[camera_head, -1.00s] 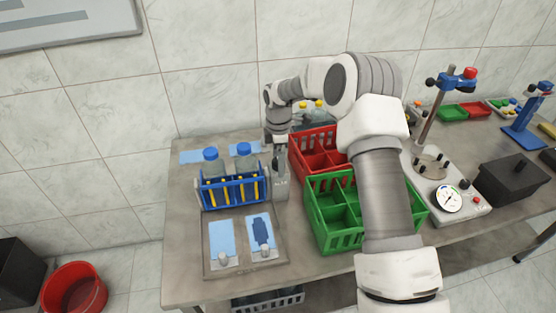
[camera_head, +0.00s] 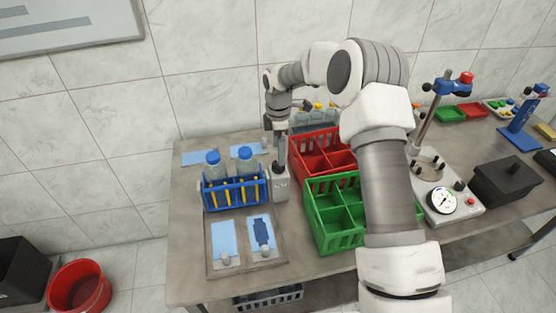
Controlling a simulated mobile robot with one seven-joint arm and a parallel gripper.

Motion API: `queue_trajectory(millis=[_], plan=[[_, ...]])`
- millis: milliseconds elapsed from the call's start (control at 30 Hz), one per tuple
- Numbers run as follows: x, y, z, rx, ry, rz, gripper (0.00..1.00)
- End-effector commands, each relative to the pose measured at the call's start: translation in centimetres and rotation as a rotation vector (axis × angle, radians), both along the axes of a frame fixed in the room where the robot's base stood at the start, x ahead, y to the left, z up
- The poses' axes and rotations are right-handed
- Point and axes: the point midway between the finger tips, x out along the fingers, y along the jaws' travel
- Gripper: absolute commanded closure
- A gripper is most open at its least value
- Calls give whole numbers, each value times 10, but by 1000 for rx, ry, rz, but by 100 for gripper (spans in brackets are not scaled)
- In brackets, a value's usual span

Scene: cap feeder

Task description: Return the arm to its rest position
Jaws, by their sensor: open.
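My arm reaches from the lower right up over the table (camera_head: 187,265) and bends down at the back. My gripper (camera_head: 281,165) hangs above a small grey-white device (camera_head: 281,186) between the blue rack and the crates. Its fingers are small here, and the picture does not show anything held in them. Whether the fingertips touch the device is hard to tell.
The blue rack (camera_head: 235,194) holds two blue-capped bottles. The red crate (camera_head: 318,152) and green crate (camera_head: 337,212) stand close to the right. Clear bottles stand behind. A gauge machine (camera_head: 441,202) is further right. Wall space above is free.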

Motion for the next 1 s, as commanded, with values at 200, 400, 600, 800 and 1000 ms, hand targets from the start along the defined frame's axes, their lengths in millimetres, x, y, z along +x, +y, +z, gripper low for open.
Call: queue_trajectory(millis=[200, 400, 600, 800, 1000], plan=[[0, 0, 7, 0, 0, 0, 7], [0, 0, 6, 0, 0, 0, 7], [0, -1, 10, -1, -3, -6, 7], [-12, -10, 52, -14, -43, -100, 7], [-41, -28, 114, -26, -106, -283, 7]])
